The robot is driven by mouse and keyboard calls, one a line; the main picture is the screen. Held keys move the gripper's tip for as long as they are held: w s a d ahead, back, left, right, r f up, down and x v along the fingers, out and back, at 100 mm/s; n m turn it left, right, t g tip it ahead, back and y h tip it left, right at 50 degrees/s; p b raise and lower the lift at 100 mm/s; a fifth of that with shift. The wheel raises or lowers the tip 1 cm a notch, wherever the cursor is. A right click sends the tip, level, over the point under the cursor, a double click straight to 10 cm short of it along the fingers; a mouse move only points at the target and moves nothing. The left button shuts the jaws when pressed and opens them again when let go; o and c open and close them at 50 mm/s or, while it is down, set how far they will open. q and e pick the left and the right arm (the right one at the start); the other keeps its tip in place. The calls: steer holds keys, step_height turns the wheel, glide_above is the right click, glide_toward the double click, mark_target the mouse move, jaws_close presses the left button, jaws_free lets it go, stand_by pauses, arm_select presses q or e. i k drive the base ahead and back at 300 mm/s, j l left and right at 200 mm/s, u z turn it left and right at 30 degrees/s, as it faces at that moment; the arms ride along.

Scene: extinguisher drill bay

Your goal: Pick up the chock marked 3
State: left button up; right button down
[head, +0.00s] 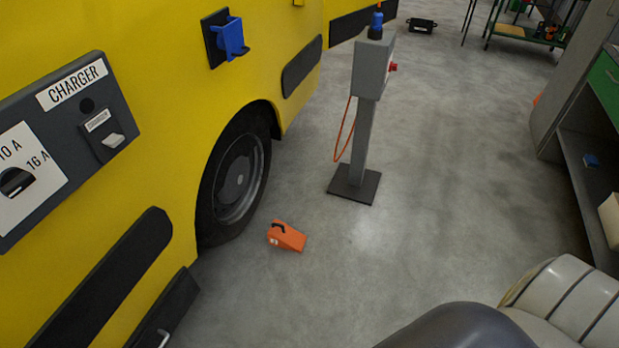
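An orange wheel chock (289,237) with a dark handle lies on the grey floor, close to the black tyre (240,178) of the yellow vehicle. A small pale mark shows on its left end, too small to read as a number. The chock sits apart from the tyre, a little in front and to the right of it. Neither of my grippers shows in the head view.
A grey post on a dark base plate (354,184) stands behind the chock. The yellow vehicle (160,100) with its charger panel (68,140) fills the left. A cabinet (590,110) stands at the right. The floor between is clear.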

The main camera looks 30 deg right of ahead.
mark_target(280, 234)
steer(key=z, duration=0.65)
steer(key=i+l+u, duration=0.4)
steer(key=i+l, duration=0.3)
steer(key=i, duration=0.05)
